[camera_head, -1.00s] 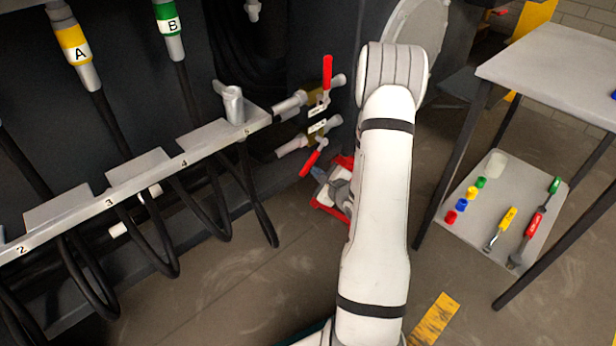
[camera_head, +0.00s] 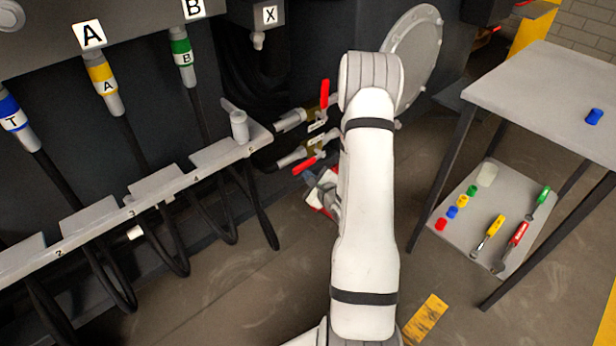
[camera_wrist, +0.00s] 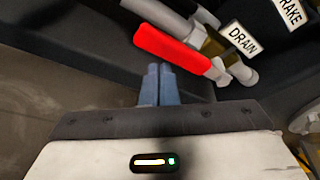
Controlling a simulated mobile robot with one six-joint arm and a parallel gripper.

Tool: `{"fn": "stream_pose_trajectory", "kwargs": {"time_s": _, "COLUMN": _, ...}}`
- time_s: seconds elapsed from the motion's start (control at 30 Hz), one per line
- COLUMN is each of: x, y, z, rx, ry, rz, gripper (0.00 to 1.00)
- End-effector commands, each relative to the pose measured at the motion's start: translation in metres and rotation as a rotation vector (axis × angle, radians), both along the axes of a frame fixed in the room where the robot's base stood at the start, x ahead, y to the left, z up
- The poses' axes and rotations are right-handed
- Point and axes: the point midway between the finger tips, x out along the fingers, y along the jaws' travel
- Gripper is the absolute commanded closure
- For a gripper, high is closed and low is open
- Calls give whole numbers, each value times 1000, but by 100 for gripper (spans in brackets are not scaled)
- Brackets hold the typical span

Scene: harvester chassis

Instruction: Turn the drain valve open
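The drain valve has a red lever handle (camera_wrist: 172,52) and a white "DRAIN" label (camera_wrist: 239,40) in the wrist view. In the head view its red lever (camera_head: 304,165) is the lower of two, slanting down-left from the pipe. My gripper (camera_wrist: 158,72) shows two blue-grey fingertips side by side with almost no gap, empty. The tips lie just below the lever in the wrist view; I cannot tell whether they touch it. In the head view my gripper (camera_head: 318,183) is just below the lever, partly hidden by my arm.
A hose rack (camera_head: 155,184) stands to the left. A grey table (camera_head: 545,85) with a lower shelf of tools stands right.

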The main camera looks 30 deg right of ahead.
Motion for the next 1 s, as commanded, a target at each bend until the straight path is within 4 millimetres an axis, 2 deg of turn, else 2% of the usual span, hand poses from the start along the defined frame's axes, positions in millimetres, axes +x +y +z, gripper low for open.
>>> {"fn": "stream_pose_trajectory", "kwargs": {"time_s": 0.73, "x": 1, "y": 3, "z": 5, "rx": -1, "ry": -6, "rz": 6, "gripper": 100}}
{"fn": "stream_pose_trajectory", "kwargs": {"time_s": 0.87, "x": 1, "y": 3, "z": -6, "rx": -1, "ry": -5, "rz": 7, "gripper": 100}}
{"fn": "stream_pose_trajectory", "kwargs": {"time_s": 1.0, "x": 0, "y": 4, "z": -33, "rx": 1, "ry": 0, "rz": 7, "gripper": 100}}
